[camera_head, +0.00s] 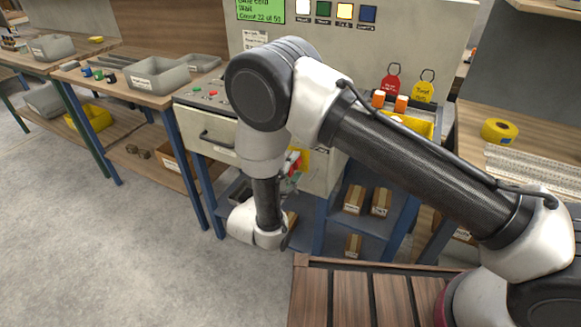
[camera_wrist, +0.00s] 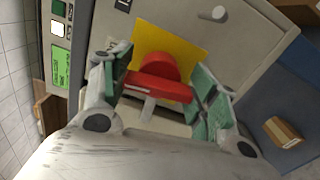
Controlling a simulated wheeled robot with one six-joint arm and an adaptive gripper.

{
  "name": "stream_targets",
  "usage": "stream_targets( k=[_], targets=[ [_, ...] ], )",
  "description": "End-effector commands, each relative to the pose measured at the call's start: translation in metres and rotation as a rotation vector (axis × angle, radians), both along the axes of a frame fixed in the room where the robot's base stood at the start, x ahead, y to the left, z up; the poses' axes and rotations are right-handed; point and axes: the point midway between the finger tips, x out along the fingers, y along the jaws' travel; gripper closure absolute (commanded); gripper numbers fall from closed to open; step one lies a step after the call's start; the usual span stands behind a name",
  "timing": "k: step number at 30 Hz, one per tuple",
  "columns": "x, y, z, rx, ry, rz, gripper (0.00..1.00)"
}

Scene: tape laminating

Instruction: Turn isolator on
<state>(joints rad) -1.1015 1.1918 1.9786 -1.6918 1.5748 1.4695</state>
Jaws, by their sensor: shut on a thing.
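The isolator is a red rotary handle (camera_wrist: 155,88) on a yellow plate (camera_wrist: 190,47), fixed to the front of the pale machine cabinet. My gripper (camera_wrist: 165,95) has its green-padded fingers on both sides of the red handle in the wrist view, closed on it. In the head view my arm hides most of the isolator. Only a bit of its red handle (camera_head: 294,160) and yellow plate (camera_head: 304,160) shows beside my wrist. I cannot read any on or off marking.
The cabinet carries a lit green screen (camera_head: 261,10) and coloured indicators. Red and yellow tags (camera_head: 391,84) hang at its right. A drawer with a dark handle (camera_head: 216,141) is left of my wrist. Shelves with small boxes (camera_head: 354,198) stand below right. Grey floor (camera_head: 90,250) is clear at left.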

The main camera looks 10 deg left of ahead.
Motion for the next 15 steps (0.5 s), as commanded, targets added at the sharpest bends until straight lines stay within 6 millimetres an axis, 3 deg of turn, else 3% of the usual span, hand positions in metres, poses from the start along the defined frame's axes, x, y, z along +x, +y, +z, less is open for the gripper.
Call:
stream_targets(
  k=[15],
  targets=[
    [-0.0007,-0.0007,-0.0018,0.134,-0.047,0.0,0.83]
  ],
)
